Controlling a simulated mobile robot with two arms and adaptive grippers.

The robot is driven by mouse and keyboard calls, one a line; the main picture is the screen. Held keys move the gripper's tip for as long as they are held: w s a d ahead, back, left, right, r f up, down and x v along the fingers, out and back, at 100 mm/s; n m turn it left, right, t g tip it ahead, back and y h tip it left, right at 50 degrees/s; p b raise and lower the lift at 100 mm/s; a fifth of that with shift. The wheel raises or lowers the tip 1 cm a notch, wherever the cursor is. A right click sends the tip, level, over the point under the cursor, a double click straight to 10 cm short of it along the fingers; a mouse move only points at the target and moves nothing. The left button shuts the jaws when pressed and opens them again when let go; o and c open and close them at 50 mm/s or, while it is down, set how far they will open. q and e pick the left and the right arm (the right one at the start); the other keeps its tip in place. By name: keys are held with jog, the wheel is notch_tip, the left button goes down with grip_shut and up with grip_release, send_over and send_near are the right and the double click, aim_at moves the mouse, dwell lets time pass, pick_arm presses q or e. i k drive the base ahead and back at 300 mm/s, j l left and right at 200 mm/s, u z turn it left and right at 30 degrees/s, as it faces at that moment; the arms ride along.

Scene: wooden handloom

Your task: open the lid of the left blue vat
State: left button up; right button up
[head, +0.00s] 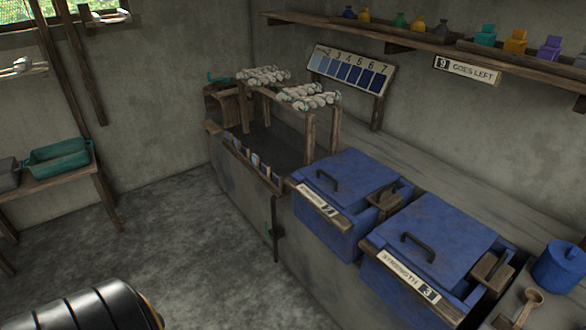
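The left blue vat (343,231) is set in the grey bench, with its blue lid (353,178) shut flat on top. A dark arched handle (327,181) stands on the lid. A wooden label strip (320,205) runs along its front edge; its number is hard to read. The right blue vat (397,291) sits beside it, nearer, also with its lid (436,236) shut and a similar handle (418,246). Its label reads "STRENGTH 3". Neither of my grippers is in view.
A wooden rack with pale yarn skeins (308,96) stands left of the vats. A blue pot (558,267) and a wooden ladle (530,300) are at the right. A numbered colour board (349,74) stands behind.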

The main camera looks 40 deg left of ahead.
aim_at(347, 177)
jog(key=u, duration=0.9)
jog(key=i+j+z, duration=0.25)
jog(key=i+j, duration=0.3)
